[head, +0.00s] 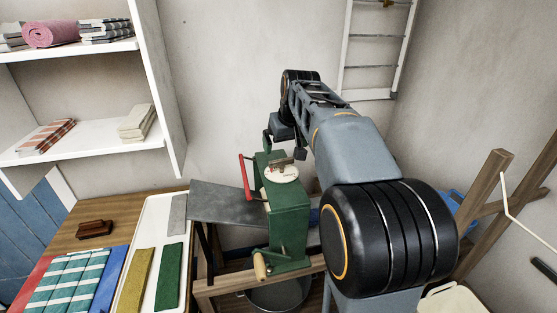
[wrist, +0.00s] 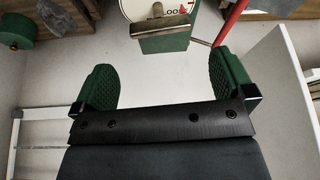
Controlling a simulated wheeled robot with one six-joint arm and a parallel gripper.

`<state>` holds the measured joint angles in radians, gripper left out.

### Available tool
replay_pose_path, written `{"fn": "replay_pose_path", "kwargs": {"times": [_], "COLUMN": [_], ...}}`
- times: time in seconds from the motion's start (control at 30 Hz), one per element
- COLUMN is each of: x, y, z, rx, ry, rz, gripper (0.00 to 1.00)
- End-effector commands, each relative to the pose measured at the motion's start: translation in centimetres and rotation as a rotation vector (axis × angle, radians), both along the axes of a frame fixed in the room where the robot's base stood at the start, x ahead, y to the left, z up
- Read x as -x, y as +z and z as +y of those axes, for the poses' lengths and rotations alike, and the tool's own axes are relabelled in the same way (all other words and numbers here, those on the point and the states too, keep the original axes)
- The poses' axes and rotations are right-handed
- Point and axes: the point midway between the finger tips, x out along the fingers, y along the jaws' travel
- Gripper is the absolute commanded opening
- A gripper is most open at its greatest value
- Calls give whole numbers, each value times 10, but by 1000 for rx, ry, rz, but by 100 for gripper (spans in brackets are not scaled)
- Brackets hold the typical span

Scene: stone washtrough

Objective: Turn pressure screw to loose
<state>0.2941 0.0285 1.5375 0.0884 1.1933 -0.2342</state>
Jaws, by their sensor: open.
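The pressure screw is a dull metal cross-bar (head: 281,162) on top of the green wringer (head: 288,215). It also shows at the top of the wrist view (wrist: 160,26). Under it lies a white round dial (head: 284,174) with red marks; in the wrist view the dial (wrist: 140,8) is cut off and shows letters starting "LOO". My gripper (head: 284,147) is above and just behind the bar. In the wrist view my gripper (wrist: 165,78) has its two green pads wide apart, with nothing between them. The bar is beyond the pads, apart from them.
A red lever (head: 246,176) rises at the wringer's left side, and a wooden-handled crank (head: 260,265) is at its front. A grey board (head: 225,203) lies left of it. A ladder (head: 372,65) stands behind.

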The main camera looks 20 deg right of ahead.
Motion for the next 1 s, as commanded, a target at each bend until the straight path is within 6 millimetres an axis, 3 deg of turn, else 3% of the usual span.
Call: {"fn": "replay_pose_path", "kwargs": {"times": [0.2, 0.4, 0.9, 1.0], "x": [-15, -24, -28, -28], "y": [-37, -57, -67, -67], "z": [-1, -1, -1, -1], "rx": [-1, -1, 0, 0], "ry": [0, 0, 0, 0], "rz": [3, 2, -1, -1], "gripper": [100, 100, 100, 91]}}
